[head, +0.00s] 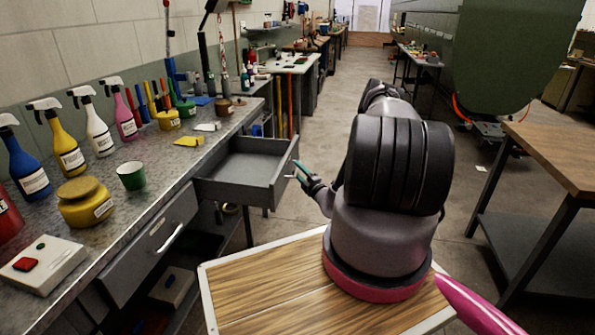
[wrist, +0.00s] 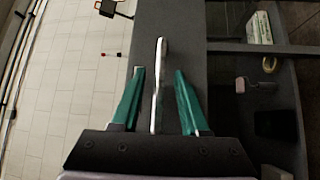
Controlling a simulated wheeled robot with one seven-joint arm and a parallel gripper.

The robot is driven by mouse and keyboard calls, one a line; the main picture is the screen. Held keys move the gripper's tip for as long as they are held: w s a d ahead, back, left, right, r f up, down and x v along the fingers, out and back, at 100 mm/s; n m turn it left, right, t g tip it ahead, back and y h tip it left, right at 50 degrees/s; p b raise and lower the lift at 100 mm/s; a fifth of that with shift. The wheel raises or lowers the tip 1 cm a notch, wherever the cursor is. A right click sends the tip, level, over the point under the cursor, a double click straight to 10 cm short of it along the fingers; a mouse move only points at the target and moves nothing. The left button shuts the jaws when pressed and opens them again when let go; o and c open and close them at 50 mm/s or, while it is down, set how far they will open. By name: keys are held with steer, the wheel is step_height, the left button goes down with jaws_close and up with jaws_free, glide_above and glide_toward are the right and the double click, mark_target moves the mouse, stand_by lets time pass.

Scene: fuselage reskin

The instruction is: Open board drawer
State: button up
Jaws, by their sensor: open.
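A grey drawer (head: 238,166) stands pulled out from under the workbench in the head view, its inside empty where I can see it. Its dark front panel (wrist: 180,30) fills the middle of the wrist view. A pale bar handle (wrist: 159,90) on that front lies between the two teal fingers of my gripper (wrist: 160,71). The fingers are open, with a gap on each side of the handle. In the head view my gripper (head: 300,171) is at the drawer's front, partly hidden by my arm.
A second drawer (head: 150,247) nearer me is shut. The metal workbench (head: 155,175) holds several spray bottles, pots and a green cup (head: 132,176). A wooden-topped table (head: 560,150) stands at the right. The aisle floor (head: 325,110) ahead is clear.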

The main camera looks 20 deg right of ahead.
steer(key=s+d+f, duration=0.1)
steer(key=s, duration=0.9)
steer(key=shift+d+f, duration=0.2)
steer(key=shift+d, duration=0.05)
steer(key=shift+w+r, duration=0.1)
